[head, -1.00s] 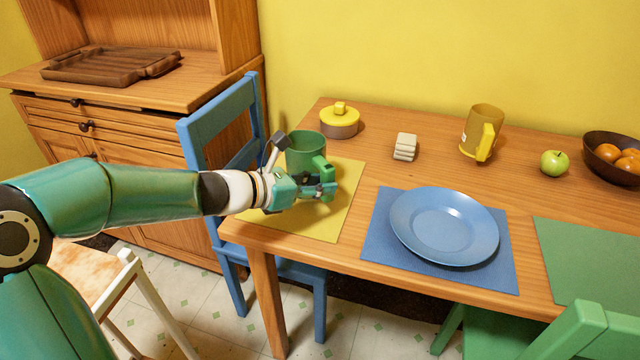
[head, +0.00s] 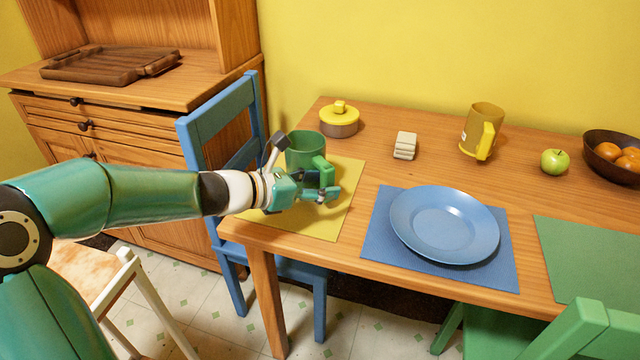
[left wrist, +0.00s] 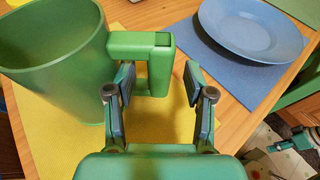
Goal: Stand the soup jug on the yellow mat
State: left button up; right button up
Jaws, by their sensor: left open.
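A green jug (head: 305,150) stands upright on the yellow mat (head: 338,215) at the table's left end. In the left wrist view the jug (left wrist: 55,65) is at the left, with its handle (left wrist: 140,45) turned toward my fingers. My left gripper (head: 325,188) is at the handle. In the left wrist view its fingers (left wrist: 158,95) are spread apart, with the lower handle between them and clear of the right finger. I cannot tell whether the left finger touches it. The jug's base is partly hidden. My right gripper seems to show small (left wrist: 280,147) at the wrist view's right edge.
A blue plate (head: 408,238) lies on a blue mat (head: 380,235) right of the yellow mat. A lidded pot (head: 340,124), a pale stacked block (head: 405,146), a yellow-brown mug (head: 482,130) and an apple (head: 554,162) stand behind. A blue chair (head: 215,125) is at the left.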

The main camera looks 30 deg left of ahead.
dwell(0.4)
pick_arm(q)
jog(key=shift+p+v, duration=1.35)
jog(key=shift+v, duration=2.65)
jog(key=shift+s+a, duration=0.1)
jog(key=v, duration=1.1)
jog(key=shift+s+a, duration=0.2)
jog(key=shift+s, duration=0.1)
